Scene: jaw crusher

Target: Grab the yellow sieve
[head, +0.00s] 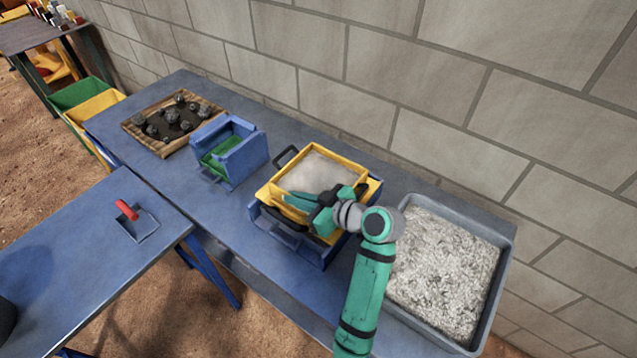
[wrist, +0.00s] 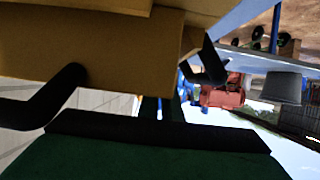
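The yellow sieve (head: 272,197) sits on a blue box (head: 312,250) with black handles, on the long blue table. Pale grey fine material (head: 320,172) fills its middle. My gripper (head: 300,202) is at the sieve's near side, low over its front rim, with its teal fingers pointing left. In the wrist view, the sieve's yellow wall (wrist: 95,45) fills the upper left, very close, with black handles beside it. A dark green finger with a black edge (wrist: 150,145) spans the bottom. The gap between the fingers is not clear, and I cannot tell whether they touch the sieve.
A grey tray of pale crushed material (head: 445,270) stands close on the right. A blue container with green inside (head: 230,152) and a wooden tray of dark rocks (head: 172,122) stand left. A red-handled tool (head: 135,220) lies on the nearer table. A block wall runs behind.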

